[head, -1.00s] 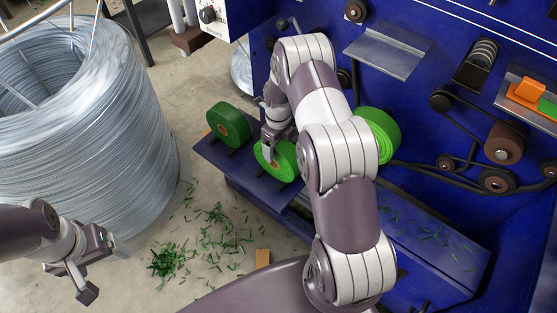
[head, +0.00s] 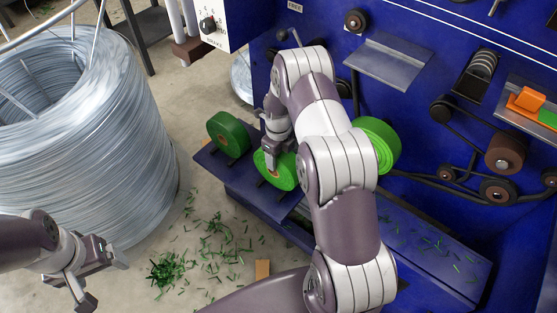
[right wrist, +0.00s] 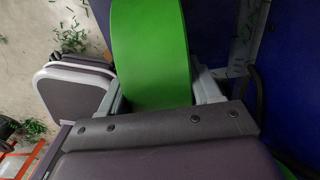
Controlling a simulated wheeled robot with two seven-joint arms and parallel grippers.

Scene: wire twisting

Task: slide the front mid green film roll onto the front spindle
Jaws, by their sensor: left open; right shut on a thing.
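A bright green film roll (head: 287,174) stands on edge on the blue shelf (head: 273,204) at the front of the machine. My right gripper (head: 272,168) comes down from above and is shut on this roll. In the right wrist view the roll (right wrist: 152,45) sits between my two fingers. A darker green roll (head: 228,134) stands to its left on the same shelf. Another bright green roll (head: 381,146) is on the machine at the right, partly behind my right arm. I cannot make out a bare front spindle. My left gripper (head: 103,281) is open and empty at the lower left.
A large coil of wire (head: 90,150) stands on the floor at the left. Green scraps (head: 180,268) litter the floor. The blue machine wall (head: 430,75) with pulleys, belts and a grey ledge (head: 390,58) rises behind my right arm.

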